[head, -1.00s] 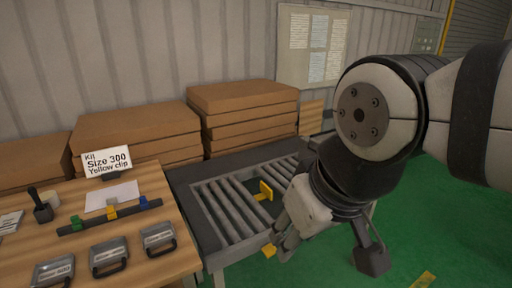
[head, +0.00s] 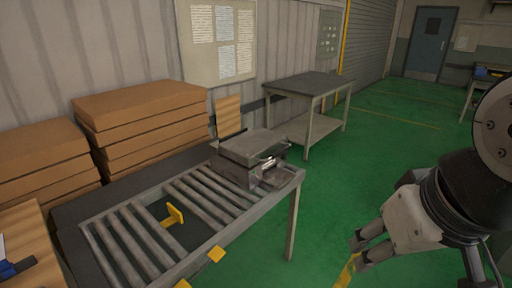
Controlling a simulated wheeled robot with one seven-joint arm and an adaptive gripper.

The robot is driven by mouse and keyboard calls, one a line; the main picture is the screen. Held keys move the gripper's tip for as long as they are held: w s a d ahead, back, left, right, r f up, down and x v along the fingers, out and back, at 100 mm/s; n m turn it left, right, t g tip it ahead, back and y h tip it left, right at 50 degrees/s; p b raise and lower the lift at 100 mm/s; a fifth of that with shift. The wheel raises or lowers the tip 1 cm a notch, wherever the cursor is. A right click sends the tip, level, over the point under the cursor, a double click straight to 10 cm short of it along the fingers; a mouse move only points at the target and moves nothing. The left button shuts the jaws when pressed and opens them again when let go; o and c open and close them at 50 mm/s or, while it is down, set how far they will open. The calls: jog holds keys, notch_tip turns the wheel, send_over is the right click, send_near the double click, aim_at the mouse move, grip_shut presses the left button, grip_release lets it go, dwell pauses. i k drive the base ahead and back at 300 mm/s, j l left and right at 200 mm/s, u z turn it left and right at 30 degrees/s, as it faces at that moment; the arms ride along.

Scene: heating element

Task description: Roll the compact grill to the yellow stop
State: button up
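The compact grill (head: 248,153) is a grey metal box with a handle on its front. It sits on the far right end of the roller conveyor (head: 136,250). The yellow stop (head: 174,215) stands up among the rollers, to the left of the grill, with several bare rollers between them. My gripper (head: 357,255) hangs over the green floor to the right of the conveyor, apart from the grill. Its two fingers look spread, with nothing between them.
Stacked brown boards (head: 145,120) stand behind the conveyor against the wall. A yellow tab (head: 216,254) sits on the conveyor's front edge. A grey table (head: 309,90) stands beyond the grill. Green floor (head: 330,200) is clear between conveyor and my arm.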

aim_at(249, 157)
jog(key=i+j+z, duration=0.15)
jog(key=i+j, duration=0.2)
jog(key=i+j+z, duration=0.2)
jog(key=j, duration=0.4)
jog(key=i, duration=0.1)
